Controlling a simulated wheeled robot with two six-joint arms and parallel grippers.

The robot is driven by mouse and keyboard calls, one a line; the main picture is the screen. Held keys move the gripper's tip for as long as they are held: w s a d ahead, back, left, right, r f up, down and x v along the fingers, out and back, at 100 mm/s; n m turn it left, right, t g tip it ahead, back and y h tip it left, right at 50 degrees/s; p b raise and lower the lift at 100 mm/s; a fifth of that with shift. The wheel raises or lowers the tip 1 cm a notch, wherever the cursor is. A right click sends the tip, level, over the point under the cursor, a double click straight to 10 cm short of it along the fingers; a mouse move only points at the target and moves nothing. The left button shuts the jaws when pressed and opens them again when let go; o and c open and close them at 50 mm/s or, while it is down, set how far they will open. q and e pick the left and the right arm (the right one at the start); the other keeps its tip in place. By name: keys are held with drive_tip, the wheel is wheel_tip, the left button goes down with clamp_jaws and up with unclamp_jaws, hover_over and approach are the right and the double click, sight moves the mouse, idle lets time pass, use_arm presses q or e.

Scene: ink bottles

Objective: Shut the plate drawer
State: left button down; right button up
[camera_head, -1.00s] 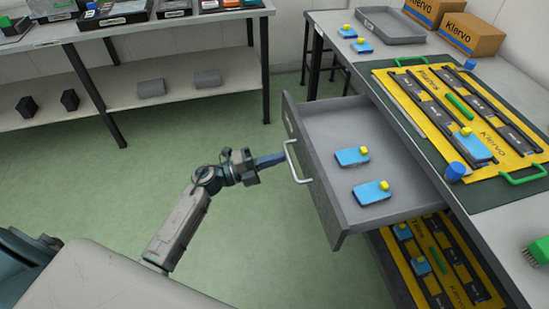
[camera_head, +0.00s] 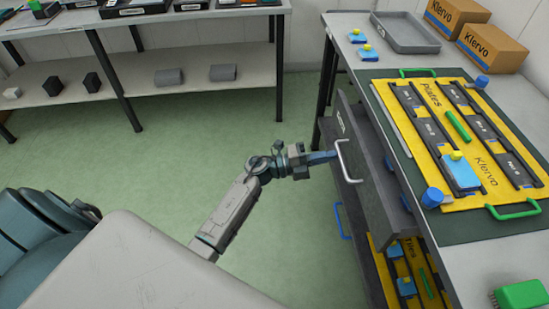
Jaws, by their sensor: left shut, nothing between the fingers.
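The plate drawer (camera_head: 372,190) is a grey drawer under the right-hand table, with a pale bar handle (camera_head: 346,162) on its front. It stands out only a little from the table edge, and its inside is mostly hidden, so any plates in it do not show. My left gripper (camera_head: 325,157) is shut and empty. Its blue fingertips are at the drawer front beside the handle and seem to touch it; exact contact is hard to tell. My right gripper is not in view.
On the table lie a yellow board (camera_head: 430,120) with green handles, a grey tray (camera_head: 405,33) and Klervo boxes (camera_head: 487,50). Below the drawer are a blue handle (camera_head: 341,222) and another yellow board (camera_head: 412,270). Green floor (camera_head: 190,150) is free left of my arm.

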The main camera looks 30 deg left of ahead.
use_arm(q)
drive_tip(key=x, duration=0.3)
drive_tip(key=f+x, duration=0.1)
drive_tip(key=x, duration=0.3)
drive_tip(key=f+x, duration=0.1)
drive_tip(key=x, duration=0.2)
drive_tip(key=shift+w+d, duration=0.2)
drive_tip(key=shift+d, duration=0.3)
drive_tip(key=shift+w+d, duration=0.15)
drive_tip(key=shift+r, duration=0.15)
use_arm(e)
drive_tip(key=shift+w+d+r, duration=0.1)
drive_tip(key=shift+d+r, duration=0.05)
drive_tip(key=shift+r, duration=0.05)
use_arm(q)
drive_tip(key=shift+r, duration=0.1)
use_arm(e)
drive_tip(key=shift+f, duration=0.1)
